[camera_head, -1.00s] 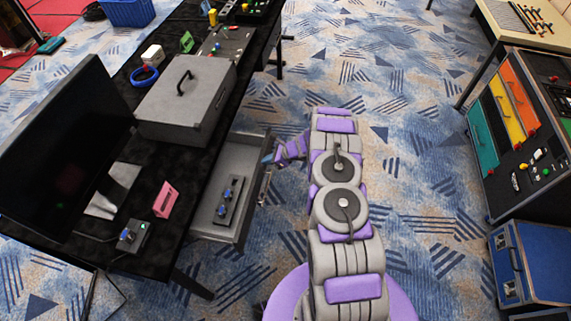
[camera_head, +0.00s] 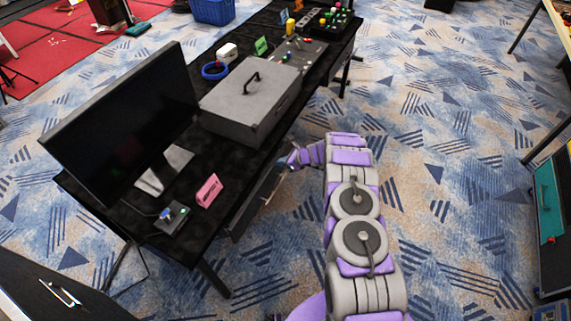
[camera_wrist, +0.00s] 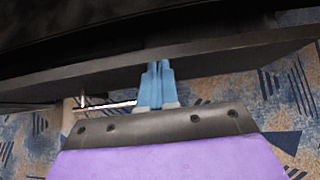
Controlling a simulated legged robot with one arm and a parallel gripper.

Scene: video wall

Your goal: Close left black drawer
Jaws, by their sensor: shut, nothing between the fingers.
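The black drawer (camera_head: 256,200) is under the black table, and in the head view its front stands close to the table's edge. Its inside does not show. The front also fills a dark band across the wrist view (camera_wrist: 60,88), with a silvery handle bar (camera_wrist: 108,105) at left. My gripper (camera_head: 283,164) is at the drawer front, toward its far end. In the wrist view the blue fingers (camera_wrist: 160,68) are together and empty, with their tips at the dark front. I cannot tell whether they press on it.
The black table (camera_head: 125,215) holds a monitor (camera_head: 120,120), a grey case (camera_head: 250,105), a pink sign (camera_head: 208,190) and a small joystick box (camera_head: 172,220). A teal-panelled cabinet (camera_head: 548,200) stands at far right. Patterned carpet (camera_head: 450,150) to the right of my arm is clear.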

